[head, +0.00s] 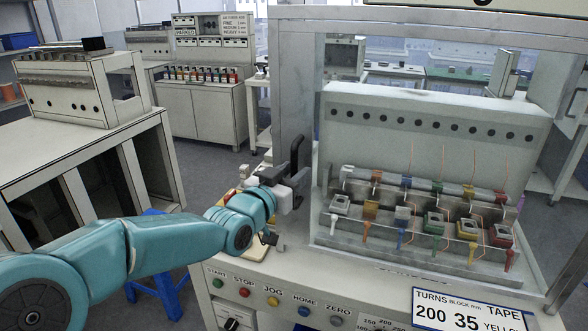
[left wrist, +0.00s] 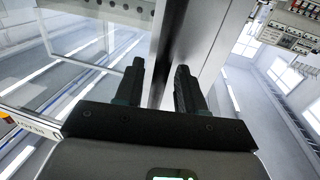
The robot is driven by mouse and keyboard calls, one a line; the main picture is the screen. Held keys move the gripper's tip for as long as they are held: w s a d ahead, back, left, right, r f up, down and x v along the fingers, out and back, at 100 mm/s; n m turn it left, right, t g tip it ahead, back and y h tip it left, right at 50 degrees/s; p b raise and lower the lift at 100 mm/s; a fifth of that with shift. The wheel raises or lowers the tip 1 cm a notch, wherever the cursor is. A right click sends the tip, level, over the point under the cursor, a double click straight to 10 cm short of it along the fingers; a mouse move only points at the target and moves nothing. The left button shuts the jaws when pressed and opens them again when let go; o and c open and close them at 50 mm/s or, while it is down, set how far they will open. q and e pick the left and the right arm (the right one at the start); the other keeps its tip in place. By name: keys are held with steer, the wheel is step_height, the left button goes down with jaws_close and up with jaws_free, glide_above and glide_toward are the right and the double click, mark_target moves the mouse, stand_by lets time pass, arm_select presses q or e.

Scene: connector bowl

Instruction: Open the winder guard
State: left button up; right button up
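The winder is a pale machine with a grey frame (head: 293,80) around a row of coloured winding stations (head: 420,225). A clear panel, which looks like the guard, shows in the left wrist view (left wrist: 85,40); in the head view I cannot make out its edges or how far it is open. My left gripper (head: 297,160) is at the frame's left upright. In the left wrist view, its two dark fingers (left wrist: 158,82) stand apart, with the metal upright beyond them and nothing clearly between them. I cannot tell whether they touch the upright. My right gripper is out of view.
A control panel with buttons (head: 272,301) runs along the winder's front, beside a sign (head: 468,312) reading 200, 35, yellow. A bench with a machine (head: 75,85) stands at left. A blue stool (head: 160,285) is below my left arm. Cabinets (head: 203,110) stand behind.

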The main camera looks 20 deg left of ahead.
arm_select(q)
steer(key=shift+w+d, duration=0.1)
steer(key=shift+w, duration=0.3)
steer(key=shift+s, duration=0.1)
jaws_close()
steer(key=shift+f, duration=0.1)
